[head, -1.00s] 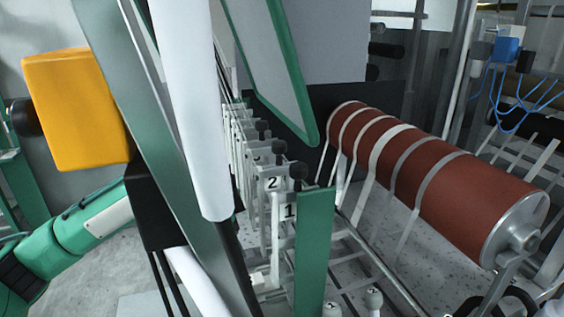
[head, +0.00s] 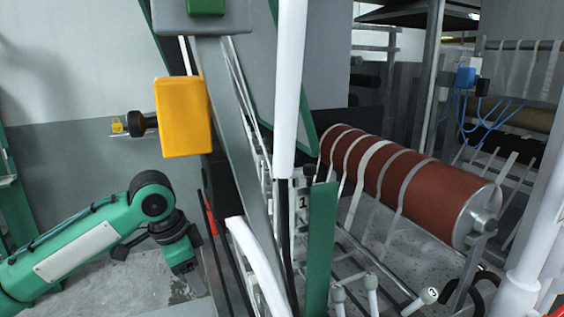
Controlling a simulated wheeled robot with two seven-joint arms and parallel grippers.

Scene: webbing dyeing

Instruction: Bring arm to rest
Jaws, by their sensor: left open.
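My left arm, green with dark joints, comes in from the left of the head view. It bends at the elbow and hangs down to my left gripper (head: 185,266), which is open, small in the picture and seen from the side. I see nothing between its fingers. The gripper is in front of the grey wall and floor, left of the machine's frame and apart from it as far as I can tell. My right gripper is not in view.
A yellow box (head: 183,117) is on the machine's grey-green frame (head: 231,124), above and close to my left gripper. A red roller (head: 396,182) with pale webbing bands lies to the right. Numbered white-topped levers (head: 371,282) stand at the front. Open floor (head: 150,280) shows below the arm.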

